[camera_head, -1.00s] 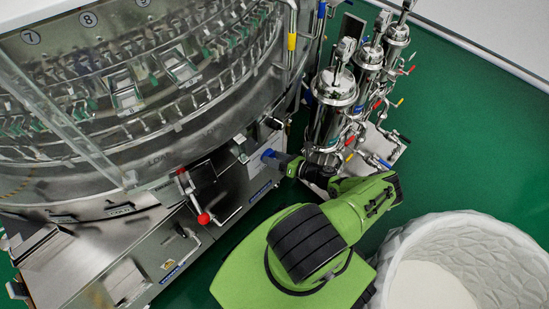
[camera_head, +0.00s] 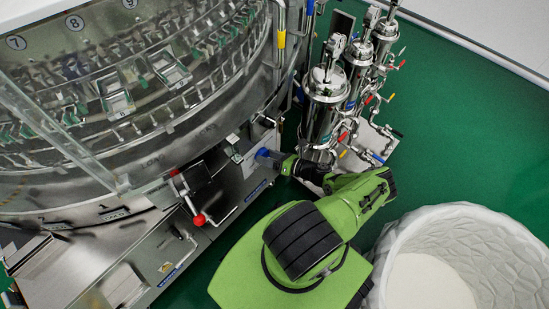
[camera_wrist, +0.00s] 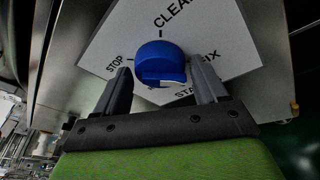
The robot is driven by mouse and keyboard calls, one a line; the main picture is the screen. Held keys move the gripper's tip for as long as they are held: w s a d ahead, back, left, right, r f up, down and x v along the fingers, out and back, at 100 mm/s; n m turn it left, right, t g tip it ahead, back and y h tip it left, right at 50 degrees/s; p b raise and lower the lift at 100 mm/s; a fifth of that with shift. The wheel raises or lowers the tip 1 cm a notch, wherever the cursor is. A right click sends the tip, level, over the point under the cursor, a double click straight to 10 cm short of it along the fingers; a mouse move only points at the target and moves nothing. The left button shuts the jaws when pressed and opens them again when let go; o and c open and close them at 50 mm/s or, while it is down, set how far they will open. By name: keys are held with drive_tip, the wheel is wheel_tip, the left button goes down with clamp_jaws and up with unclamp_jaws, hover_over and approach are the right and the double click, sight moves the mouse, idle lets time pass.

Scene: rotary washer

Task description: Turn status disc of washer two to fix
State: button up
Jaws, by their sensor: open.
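The status disc (camera_wrist: 158,58) is a round blue knob on a white label plate (camera_wrist: 222,30) in the wrist view. CLEAN is printed above it, STOP at its left, FIX at its right, partly covered by a finger, and START below, also partly hidden. The knob has a pale notch on its lower side; which label it marks I cannot tell. My gripper (camera_wrist: 160,68) is open, one finger on each side of the knob; contact is unclear. In the head view my arm reaches the front of the round steel washer (camera_head: 150,165), where a blue part (camera_head: 268,155) shows.
A red ball-ended lever (camera_head: 199,220) sticks out from the washer's front, left of my arm. Steel cylinders with valves (camera_head: 328,85) stand just beyond the arm. A white textured bin (camera_head: 500,255) is at the lower right. Green floor (camera_head: 455,130) is clear beyond it.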

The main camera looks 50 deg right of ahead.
drive_tip(key=p+v, duration=0.1)
drive_tip(key=v, duration=1.4)
drive_tip(key=shift+s+p, duration=0.3)
drive_tip(key=shift+p, duration=0.1)
